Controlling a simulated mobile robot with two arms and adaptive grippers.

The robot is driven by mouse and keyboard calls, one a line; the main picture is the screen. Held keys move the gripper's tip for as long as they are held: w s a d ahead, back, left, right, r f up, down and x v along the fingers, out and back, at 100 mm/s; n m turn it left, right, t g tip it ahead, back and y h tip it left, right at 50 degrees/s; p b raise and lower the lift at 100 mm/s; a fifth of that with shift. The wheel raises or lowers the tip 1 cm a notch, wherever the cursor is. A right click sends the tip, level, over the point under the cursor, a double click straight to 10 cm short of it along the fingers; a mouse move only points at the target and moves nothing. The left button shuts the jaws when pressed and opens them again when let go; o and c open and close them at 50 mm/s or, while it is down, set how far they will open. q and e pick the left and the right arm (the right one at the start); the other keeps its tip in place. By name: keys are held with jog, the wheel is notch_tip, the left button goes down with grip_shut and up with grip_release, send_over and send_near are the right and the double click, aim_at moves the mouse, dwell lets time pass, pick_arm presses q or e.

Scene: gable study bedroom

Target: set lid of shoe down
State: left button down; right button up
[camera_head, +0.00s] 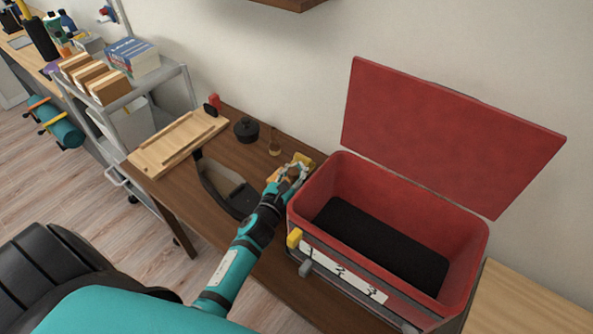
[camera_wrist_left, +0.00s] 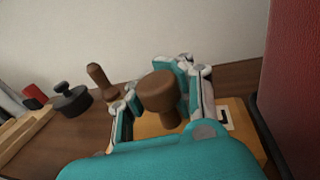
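A yellow-orange wooden lid with a brown round knob sits at my left gripper (camera_head: 290,172), beside the open red case. In the left wrist view the knob (camera_wrist_left: 160,92) is between the two fingers of my left gripper (camera_wrist_left: 162,98), which appear closed around it. The yellow-orange lid surface (camera_wrist_left: 240,125) spreads beneath the fingers. In the head view the gripper covers much of the lid (camera_head: 303,159). I cannot tell whether the lid touches what lies under it. My right gripper is not in view.
The red-lined case (camera_head: 470,240) stands open at right. A black pot (camera_head: 246,129), a brown knobbed tool (camera_head: 274,148), a wooden tray (camera_head: 165,155) and a black carrier (camera_head: 236,196) share the brown table. A grey cart (camera_head: 180,80) stands at left.

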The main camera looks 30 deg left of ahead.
pick_arm(q)
jog(key=shift+f, duration=0.1)
jog(key=c, duration=1.2)
grip_release()
jog(key=shift+c, duration=0.2)
